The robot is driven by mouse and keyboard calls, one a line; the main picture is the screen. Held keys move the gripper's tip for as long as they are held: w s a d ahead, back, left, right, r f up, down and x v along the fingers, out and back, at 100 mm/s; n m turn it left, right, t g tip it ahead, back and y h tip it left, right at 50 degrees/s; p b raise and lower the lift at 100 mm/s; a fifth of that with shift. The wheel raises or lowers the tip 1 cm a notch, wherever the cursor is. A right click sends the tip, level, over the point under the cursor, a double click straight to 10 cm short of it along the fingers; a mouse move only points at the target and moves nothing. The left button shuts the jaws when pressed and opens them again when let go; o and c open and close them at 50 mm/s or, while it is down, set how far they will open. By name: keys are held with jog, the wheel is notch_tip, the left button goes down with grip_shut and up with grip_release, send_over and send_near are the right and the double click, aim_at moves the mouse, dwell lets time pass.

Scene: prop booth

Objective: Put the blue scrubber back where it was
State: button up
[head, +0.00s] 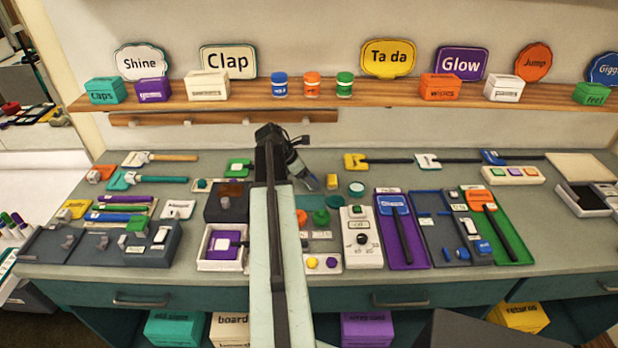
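My gripper (313,184) is above the middle of the counter, seen from behind and small, partly hidden by my arm. I cannot tell whether its fingers are open or shut, or whether they hold anything. No object is clearly marked as the blue scrubber. A blue-headed tool with a black handle (394,205) lies on a purple tray (417,255), right of my gripper. Another blue head (492,157) is at the back right, on a long black rod.
An orange-headed tool (480,198) lies on a green tray (512,250). A white switch box (362,252) stands right of my arm. A purple-topped white box (222,248) and a dark tray (60,254) are to the left. A wooden shelf (380,91) with small boxes runs along the back wall.

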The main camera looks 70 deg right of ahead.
jog(key=shift+r, duration=0.25)
jog(key=p+v, duration=1)
jog(key=v, duration=0.1)
jog(key=shift+w+r, duration=0.15)
jog(key=shift+r, duration=0.2)
jog(key=shift+a, duration=0.1)
